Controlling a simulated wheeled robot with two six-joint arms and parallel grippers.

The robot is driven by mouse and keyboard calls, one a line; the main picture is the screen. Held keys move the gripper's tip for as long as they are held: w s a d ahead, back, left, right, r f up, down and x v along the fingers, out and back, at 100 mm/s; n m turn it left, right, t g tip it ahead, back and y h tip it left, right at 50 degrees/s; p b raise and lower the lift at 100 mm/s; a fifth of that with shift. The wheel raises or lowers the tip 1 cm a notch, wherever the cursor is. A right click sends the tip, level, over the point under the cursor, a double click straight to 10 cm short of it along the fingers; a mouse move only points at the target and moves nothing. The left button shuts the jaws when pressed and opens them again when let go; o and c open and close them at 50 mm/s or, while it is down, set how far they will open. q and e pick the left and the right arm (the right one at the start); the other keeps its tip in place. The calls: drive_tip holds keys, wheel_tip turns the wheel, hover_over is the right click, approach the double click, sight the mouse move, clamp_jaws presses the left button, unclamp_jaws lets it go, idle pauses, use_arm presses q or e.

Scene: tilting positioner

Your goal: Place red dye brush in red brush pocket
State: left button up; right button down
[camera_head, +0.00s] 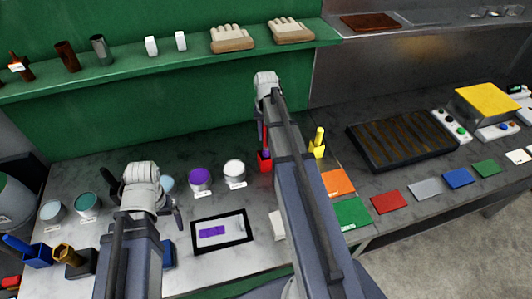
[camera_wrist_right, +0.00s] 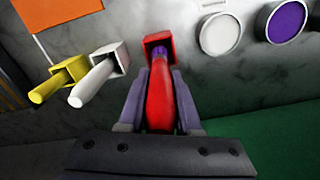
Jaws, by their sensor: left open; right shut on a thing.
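The red brush (camera_wrist_right: 160,105) is between the fingers of my right gripper (camera_wrist_right: 160,100), which is shut on it. In the right wrist view, the brush's purple far end is at the mouth of the red brush pocket (camera_wrist_right: 150,41); how deep it sits is hidden. In the head view the red pocket (camera_head: 265,166) stands on the table below my right gripper, partly covered by my arm. My left gripper (camera_head: 148,206) is open and empty over the left part of the table.
A yellow brush (camera_wrist_right: 52,86) and a white brush (camera_wrist_right: 94,87) rest in pockets beside the red one. Purple (camera_head: 200,177) and white (camera_head: 234,170) dye pots stand left of it. A black-framed panel (camera_head: 222,232) lies in front. A green shelf (camera_head: 185,58) runs behind.

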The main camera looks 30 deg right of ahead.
sight(266, 146)
drive_tip(key=shift+f+b, duration=2.6)
drive_tip(key=shift+f, duration=0.7)
drive_tip(key=shift+f, duration=0.15)
drive_tip(key=c, duration=0.6)
unclamp_jaws()
wheel_tip(266, 146, up, 13)
drive_tip(key=p, duration=1.2)
drive_tip(key=shift+f, duration=0.2)
